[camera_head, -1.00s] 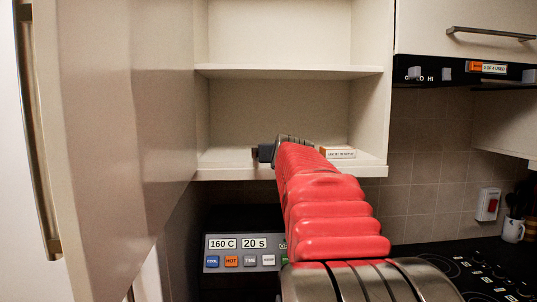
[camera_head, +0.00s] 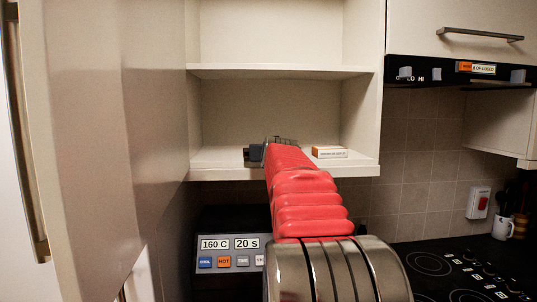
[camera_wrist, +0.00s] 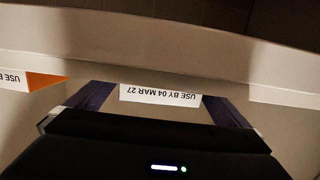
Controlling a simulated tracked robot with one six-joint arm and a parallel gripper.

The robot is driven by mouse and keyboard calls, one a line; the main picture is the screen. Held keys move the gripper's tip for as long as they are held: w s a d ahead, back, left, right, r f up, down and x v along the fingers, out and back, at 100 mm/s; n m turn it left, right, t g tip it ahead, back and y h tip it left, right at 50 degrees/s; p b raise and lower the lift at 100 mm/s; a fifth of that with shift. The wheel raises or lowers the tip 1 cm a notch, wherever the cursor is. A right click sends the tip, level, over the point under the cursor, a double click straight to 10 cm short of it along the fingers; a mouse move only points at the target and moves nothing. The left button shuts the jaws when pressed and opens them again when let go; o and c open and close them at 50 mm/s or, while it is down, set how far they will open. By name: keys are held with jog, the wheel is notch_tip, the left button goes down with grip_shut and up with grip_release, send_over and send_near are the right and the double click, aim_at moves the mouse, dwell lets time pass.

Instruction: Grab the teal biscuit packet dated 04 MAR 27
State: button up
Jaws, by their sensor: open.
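In the wrist view a white label (camera_wrist: 160,93) reads "USE BY 04 MAR 27" upside down. It shows between the two dark fingers of my gripper (camera_wrist: 157,102). The rest of that packet, including any teal colour, is hidden, and I cannot tell whether the fingers touch it. My gripper is open. In the head view my gripper (camera_head: 280,141) is at the lower shelf of the open cupboard, mostly hidden by my red arm, which also hides the labelled packet.
An orange and white packet (camera_head: 329,152) lies on the lower shelf (camera_head: 215,160), right of my gripper; its label is partly seen in the wrist view (camera_wrist: 30,80). The open cupboard door (camera_head: 100,130) stands left. A control panel (camera_head: 230,252) sits below, a hob (camera_head: 460,270) at right.

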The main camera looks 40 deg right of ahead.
jog(key=shift+c, duration=0.3)
jog(key=c, duration=1.2)
jog(key=shift+o, duration=0.2)
jog(key=shift+r, duration=5)
